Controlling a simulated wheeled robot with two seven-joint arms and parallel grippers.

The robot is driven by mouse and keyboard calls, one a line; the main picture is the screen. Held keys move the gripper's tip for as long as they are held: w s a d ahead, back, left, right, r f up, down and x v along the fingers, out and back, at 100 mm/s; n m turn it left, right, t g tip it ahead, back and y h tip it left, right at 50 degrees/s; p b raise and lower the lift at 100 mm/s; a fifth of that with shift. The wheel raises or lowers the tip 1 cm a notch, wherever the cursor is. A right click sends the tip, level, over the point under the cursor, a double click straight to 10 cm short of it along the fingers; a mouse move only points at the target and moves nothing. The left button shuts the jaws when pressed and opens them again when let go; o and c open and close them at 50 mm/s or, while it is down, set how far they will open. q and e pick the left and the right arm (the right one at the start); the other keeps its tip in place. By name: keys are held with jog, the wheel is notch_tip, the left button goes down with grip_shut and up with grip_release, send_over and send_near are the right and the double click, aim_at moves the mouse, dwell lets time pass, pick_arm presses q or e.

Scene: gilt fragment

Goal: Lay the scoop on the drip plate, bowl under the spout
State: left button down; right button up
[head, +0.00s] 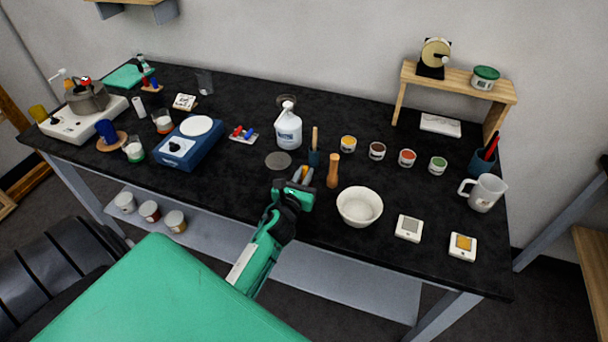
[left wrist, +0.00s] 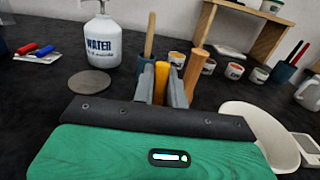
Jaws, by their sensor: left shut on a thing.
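My left gripper (head: 300,178) is over the front middle of the black bench. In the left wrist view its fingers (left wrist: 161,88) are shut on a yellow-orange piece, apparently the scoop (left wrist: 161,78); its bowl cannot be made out. The drip plate, a flat grey disc (head: 278,160), lies bare on the bench in front of the white WATER pump bottle (head: 289,130). The plate also shows left of the fingers in the left wrist view (left wrist: 88,83), apart from them. The spout is at the bottle's top (head: 287,104). My right gripper is not in view.
A dark blue pot with a wooden-handled tool (head: 314,157) and a wooden pestle (head: 333,170) stand close by the gripper. A white bowl (head: 360,208) is to the right. Small red and blue items (head: 243,134) lie left of the plate. Several paint pots stand behind.

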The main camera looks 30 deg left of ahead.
pick_arm(q)
jog(key=c, duration=1.5)
grip_release()
jog(key=shift+o, duration=0.5)
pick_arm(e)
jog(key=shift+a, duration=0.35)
